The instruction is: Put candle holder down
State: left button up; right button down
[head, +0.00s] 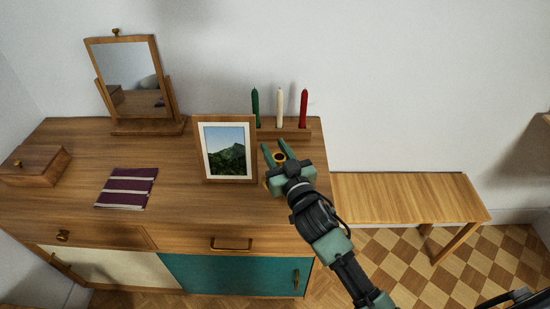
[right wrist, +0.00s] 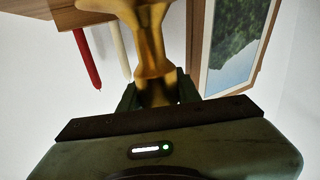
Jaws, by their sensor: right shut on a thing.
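The candle holder is a brass, turned piece with a narrow waist (right wrist: 152,50). My right gripper is shut around the holder's stem, also in the right wrist view (right wrist: 158,92). It holds the holder over the right end of the wooden dresser top (head: 75,150), just right of the picture frame (head: 197,165). I cannot tell whether its base touches the top. My left gripper is not in view.
Green, white and red candles (head: 280,108) stand in a wooden block (head: 295,133) behind the gripper. A mirror (head: 133,75), a wooden box (head: 35,165) and a striped cloth (head: 127,187) occupy the left. A lower bench (head: 405,195) stands right of the dresser.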

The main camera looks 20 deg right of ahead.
aim_at(275, 158)
jog(key=shift+f, duration=1.35)
jog(key=shift+f+b, duration=0.15)
jog(key=shift+b, duration=0.15)
jog(key=c, duration=1.3)
grip_release()
jog(key=shift+r, duration=0.2)
jog(key=s, duration=0.7)
jog(key=s+d+b, duration=0.1)
jog(key=s, duration=0.2)
jog(key=shift+s+f, duration=0.2)
jog(key=shift+s, duration=0.1)
jog(key=shift+s+d+r, duration=0.15)
jog(key=shift+s, duration=0.6)
